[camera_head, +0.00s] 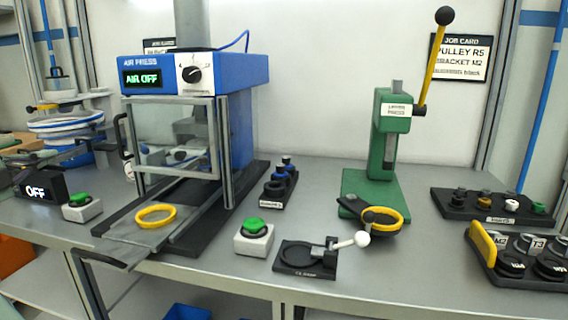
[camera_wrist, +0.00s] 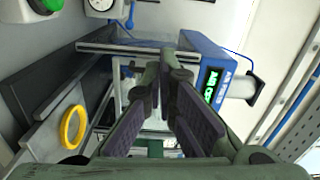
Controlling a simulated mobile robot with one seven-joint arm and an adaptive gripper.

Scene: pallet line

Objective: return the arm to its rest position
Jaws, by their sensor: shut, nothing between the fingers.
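My gripper (camera_wrist: 165,80) shows in the wrist view, its two dark padded fingers converging at the tips with nothing held between them. It points toward the blue air press (camera_wrist: 208,58), which appears turned on its side behind the fingers. Neither my gripper nor my arm shows in the head view. There the air press (camera_head: 235,75) stands at the left with its display reading AIR OFF. Part of the press is hidden behind my fingers in the wrist view.
A yellow ring (camera_head: 155,215) lies on the press's slide plate. A green lever press (camera_head: 385,140) stands right of centre with its yellow lever up. A toggle clamp (camera_head: 310,258) and a green-button box (camera_head: 254,237) sit near the bench's front edge. Racks of parts fill the right.

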